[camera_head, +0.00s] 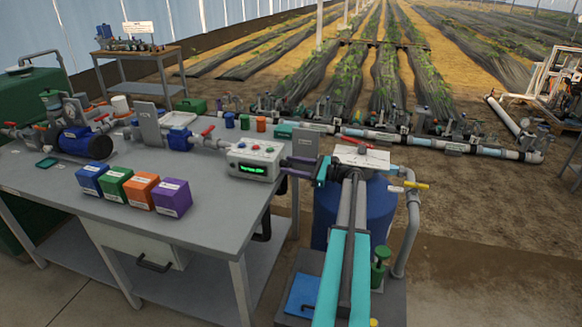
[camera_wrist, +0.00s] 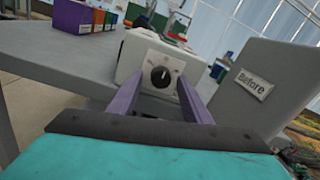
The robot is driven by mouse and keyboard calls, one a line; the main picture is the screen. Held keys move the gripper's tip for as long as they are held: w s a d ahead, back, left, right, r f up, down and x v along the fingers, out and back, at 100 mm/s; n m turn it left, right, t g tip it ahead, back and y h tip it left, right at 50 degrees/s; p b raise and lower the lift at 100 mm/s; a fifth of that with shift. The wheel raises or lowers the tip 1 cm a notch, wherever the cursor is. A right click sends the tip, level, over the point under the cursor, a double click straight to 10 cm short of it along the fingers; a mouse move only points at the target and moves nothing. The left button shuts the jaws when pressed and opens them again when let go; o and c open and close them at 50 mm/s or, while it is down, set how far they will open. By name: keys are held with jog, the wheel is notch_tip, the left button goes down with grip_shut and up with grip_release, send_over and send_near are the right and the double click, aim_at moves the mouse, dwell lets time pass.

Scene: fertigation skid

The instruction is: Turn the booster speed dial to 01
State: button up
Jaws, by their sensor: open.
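The booster speed dial (camera_wrist: 160,76) is a round black knob with a light pointer line on the side plate of a white control box. In the wrist view its pointer stands roughly upright; the markings around it are too small to read. The white control box (camera_head: 252,161) sits at the table's right edge in the head view, with a lit green display and coloured buttons on top. My gripper (camera_wrist: 158,100) is open, its two purple fingers on either side of the dial in the wrist view. I cannot tell whether they touch it.
A grey plate labelled "Before" (camera_wrist: 254,86) stands close to the right of my gripper in the wrist view. Blue, green, orange and purple boxes (camera_head: 173,198) stand along the table's front. A blue tank (camera_head: 380,205) stands beside the table, with pipes and a yellow-handled valve (camera_head: 416,185).

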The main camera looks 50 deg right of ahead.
jog(key=shift+c, duration=0.4)
jog(key=c, duration=1)
jog(key=shift+o, duration=0.2)
jog(key=shift+a, duration=0.25)
jog(key=shift+d+f, duration=0.1)
